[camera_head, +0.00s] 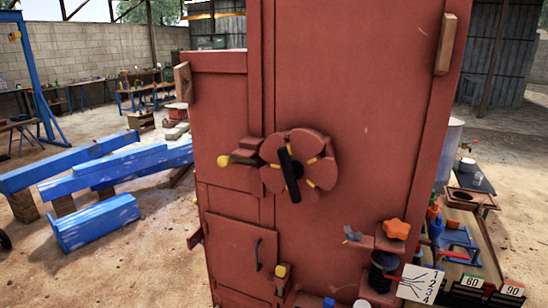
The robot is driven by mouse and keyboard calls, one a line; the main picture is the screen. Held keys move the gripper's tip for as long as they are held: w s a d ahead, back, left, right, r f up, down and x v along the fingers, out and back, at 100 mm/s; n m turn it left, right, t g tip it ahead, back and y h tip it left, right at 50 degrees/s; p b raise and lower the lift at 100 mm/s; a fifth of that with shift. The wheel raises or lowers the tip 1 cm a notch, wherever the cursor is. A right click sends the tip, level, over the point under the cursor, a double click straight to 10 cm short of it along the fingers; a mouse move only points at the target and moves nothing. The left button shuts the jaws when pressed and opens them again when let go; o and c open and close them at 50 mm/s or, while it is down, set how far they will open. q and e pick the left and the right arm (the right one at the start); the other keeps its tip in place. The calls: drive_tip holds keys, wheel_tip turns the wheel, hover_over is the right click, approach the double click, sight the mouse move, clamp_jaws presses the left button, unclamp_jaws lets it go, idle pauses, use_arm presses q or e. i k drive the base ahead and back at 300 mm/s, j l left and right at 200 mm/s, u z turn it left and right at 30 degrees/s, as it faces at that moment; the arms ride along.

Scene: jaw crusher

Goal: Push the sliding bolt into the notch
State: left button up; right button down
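The red metal machine (375,105) fills the middle of the head view. A sliding bolt with a yellow knob (224,160) sticks out to the left at its middle height. The bolt's red housing (247,150) sits just left of a round red disc (320,173). The disc has notches and yellow marks around its edge, and a black bar handle (290,175) crosses its face. I cannot tell whether the bolt's inner end touches the disc or lies in a notch. Neither of my grippers shows in this view.
A lower yellow-tipped part (281,270) and a small door handle (258,255) are on the machine's lower front. An orange star-shaped knob (396,229) sits at lower right, above a numbered plate (420,284). Blue beams (95,222) lie on the left; sandy floor is open around them.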

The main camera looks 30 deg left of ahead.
sight(224, 161)
drive_tip(key=u, duration=1.3)
